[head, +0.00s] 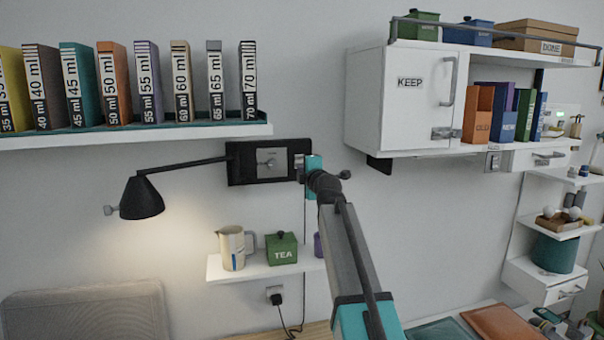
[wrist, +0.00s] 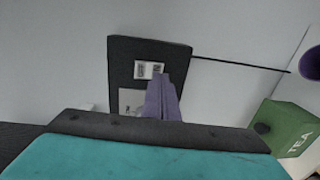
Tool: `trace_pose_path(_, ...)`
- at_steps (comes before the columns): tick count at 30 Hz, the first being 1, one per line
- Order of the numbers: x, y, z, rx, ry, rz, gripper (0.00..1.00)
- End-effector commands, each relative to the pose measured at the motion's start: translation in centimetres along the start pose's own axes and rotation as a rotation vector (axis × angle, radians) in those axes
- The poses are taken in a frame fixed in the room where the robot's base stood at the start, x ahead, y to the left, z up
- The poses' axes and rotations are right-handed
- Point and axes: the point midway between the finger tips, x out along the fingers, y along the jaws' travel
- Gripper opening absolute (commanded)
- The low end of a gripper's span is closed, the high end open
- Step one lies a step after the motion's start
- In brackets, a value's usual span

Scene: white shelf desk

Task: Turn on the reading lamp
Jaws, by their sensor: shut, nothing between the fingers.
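The reading lamp has a black cone shade (head: 142,198) on a thin arm from a black wall plate (head: 240,165). A warm glow lies on the wall beneath the shade. My gripper (head: 304,172) is at the plate's right end, which it partly hides in the head view. In the wrist view, my gripper's purple-grey fingers (wrist: 162,82) are together and empty, in front of the black plate (wrist: 176,60). Their tips lie just at the edge of a small pale switch panel (wrist: 149,69). I cannot tell whether they touch it.
Below the plate, a small white shelf (head: 232,274) holds a pitcher (head: 232,248) and green TEA tin (head: 281,248). A binder shelf (head: 130,138) hangs above left, a white KEEP cabinet (head: 411,105) above right. A cord (wrist: 240,65) runs from the plate.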

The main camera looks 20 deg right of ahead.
Motion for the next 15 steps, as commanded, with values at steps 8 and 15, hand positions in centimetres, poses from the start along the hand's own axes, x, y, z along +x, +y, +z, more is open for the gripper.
trace_pose_path(8,-2.7,-0.9,0.1,-0.001,-0.002,0.001,0.0)
trace_pose_path(15,-5.2,-1.4,0.1,0.0,-0.001,0.0,0.0)
